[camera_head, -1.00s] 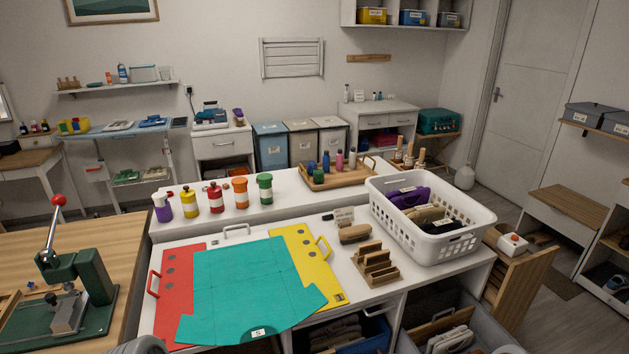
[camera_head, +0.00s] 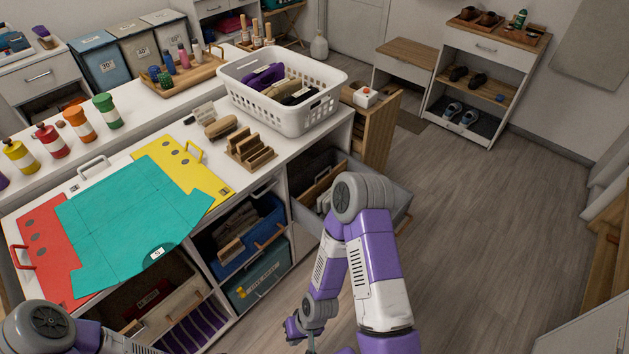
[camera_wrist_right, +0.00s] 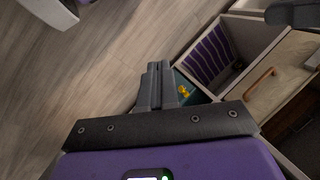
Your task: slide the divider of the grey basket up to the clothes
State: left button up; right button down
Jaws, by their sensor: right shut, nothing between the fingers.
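The grey basket (camera_head: 400,191) is pulled out below the right end of the white counter. My right arm hides part of it. A wooden divider (camera_head: 324,181) stands upright inside it. Clothes in the basket cannot be made out clearly now. My right gripper (camera_head: 296,328) hangs low, in front of the cabinet and below the basket, partly blurred into my arm. In the right wrist view its fingers (camera_wrist_right: 155,84) are together and empty. My left gripper is out of view; only part of my left arm shows at the lower left.
A white laundry basket (camera_head: 283,110) stands on the counter above. A blue bin (camera_head: 262,236) and a teal bin (camera_head: 262,287) sit in the cabinet left of my right arm. A wooden-front drawer (camera_wrist_right: 272,75) shows in the right wrist view. Open floor lies to the right.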

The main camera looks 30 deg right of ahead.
aim_at(309, 199)
jog(key=k, duration=0.5)
jog(key=z, duration=1.35)
jog(key=i, duration=1.25)
jog(key=u, duration=1.3)
